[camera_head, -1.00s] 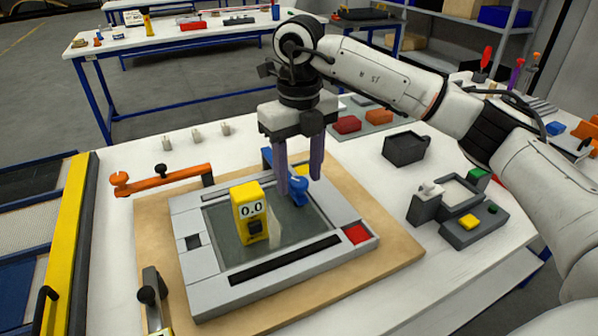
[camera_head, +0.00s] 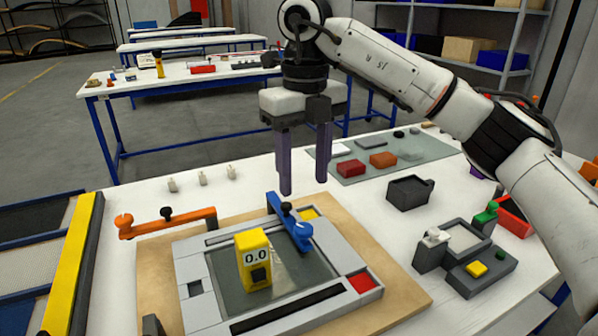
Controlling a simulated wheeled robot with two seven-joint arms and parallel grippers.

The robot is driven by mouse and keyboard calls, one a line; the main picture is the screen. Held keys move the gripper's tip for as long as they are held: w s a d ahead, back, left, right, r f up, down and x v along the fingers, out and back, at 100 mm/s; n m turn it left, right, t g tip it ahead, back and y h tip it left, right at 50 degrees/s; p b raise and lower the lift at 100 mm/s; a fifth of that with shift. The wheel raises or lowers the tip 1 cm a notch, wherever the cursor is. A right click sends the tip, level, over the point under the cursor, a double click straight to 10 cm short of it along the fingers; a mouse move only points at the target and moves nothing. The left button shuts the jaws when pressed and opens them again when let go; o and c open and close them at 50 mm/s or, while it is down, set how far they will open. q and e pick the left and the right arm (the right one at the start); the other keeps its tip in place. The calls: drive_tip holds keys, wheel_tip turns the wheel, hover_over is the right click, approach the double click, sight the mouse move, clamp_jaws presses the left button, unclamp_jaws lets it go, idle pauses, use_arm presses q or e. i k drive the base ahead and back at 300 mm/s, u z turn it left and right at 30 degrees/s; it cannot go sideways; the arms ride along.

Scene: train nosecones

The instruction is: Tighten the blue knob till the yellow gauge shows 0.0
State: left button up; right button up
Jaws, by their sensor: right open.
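The yellow gauge (camera_head: 253,262) stands upright on the dark plate inside the grey frame (camera_head: 199,311). Its display reads 0.0. The blue knob (camera_head: 298,232) sits at the frame's right part, at the near end of a blue bar (camera_head: 275,206). My right gripper (camera_head: 304,187) has two purple fingers pointing down. It is open and empty, raised above and behind the blue knob, apart from it. My left gripper is not in view.
An orange clamp arm (camera_head: 165,223) lies left of the frame. A dark open box (camera_head: 408,192) and a grey device with a yellow button (camera_head: 476,269) stand on the right. A grey mat (camera_head: 415,150) holds red and orange blocks. Small pale pegs stand behind the clamp.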

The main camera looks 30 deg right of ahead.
sight(254, 261)
drive_tip(key=k, duration=1)
